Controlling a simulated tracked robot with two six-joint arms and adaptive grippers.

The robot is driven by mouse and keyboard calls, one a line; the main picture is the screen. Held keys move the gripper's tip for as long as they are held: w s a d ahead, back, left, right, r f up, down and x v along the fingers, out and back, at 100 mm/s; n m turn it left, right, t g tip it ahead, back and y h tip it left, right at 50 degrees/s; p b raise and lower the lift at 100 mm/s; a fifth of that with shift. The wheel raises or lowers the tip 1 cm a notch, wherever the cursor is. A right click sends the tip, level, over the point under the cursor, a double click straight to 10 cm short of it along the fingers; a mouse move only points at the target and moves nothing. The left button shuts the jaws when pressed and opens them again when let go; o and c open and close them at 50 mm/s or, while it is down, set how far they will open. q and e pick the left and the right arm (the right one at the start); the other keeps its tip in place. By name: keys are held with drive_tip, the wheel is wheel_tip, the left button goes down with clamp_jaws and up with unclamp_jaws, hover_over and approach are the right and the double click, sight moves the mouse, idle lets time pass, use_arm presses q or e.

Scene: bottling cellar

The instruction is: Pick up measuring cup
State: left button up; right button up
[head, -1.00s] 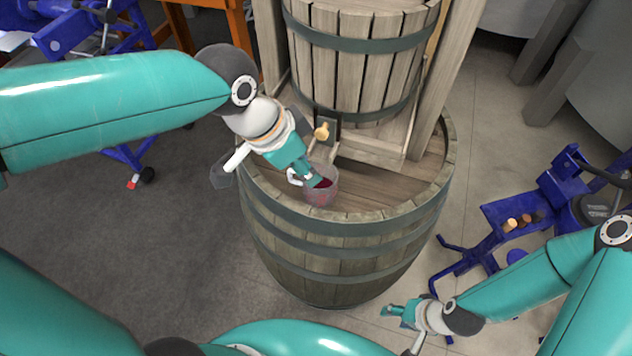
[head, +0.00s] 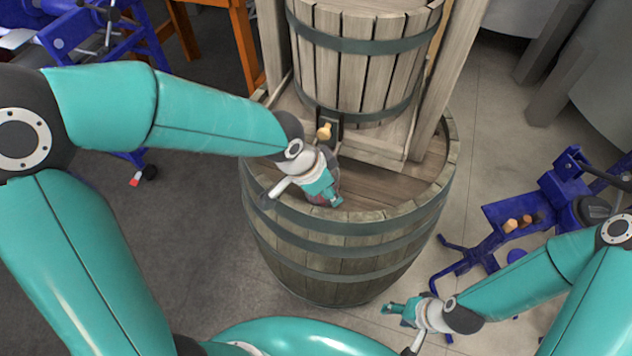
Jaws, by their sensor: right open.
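The measuring cup (head: 336,181) is a small clear cup with dark red in it, on the top of the wooden barrel near its front left rim. My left gripper (head: 334,198) is right over it and hides most of it, including its handle. I cannot tell whether the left fingers touch the cup or how far apart they are. My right gripper (head: 392,308) is open and empty, low at the right of the barrel and away from the cup.
The upright barrel (head: 345,240) carries a slatted wooden press basket (head: 365,65) with a small tap (head: 324,131) just behind the cup. Wooden posts flank the basket. A blue stand (head: 515,215) with corks is at the right. The barrel top right of the cup is clear.

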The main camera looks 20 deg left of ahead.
use_arm(q)
clamp_jaws()
drive_tip(key=shift+r, duration=0.1)
idle(0.4)
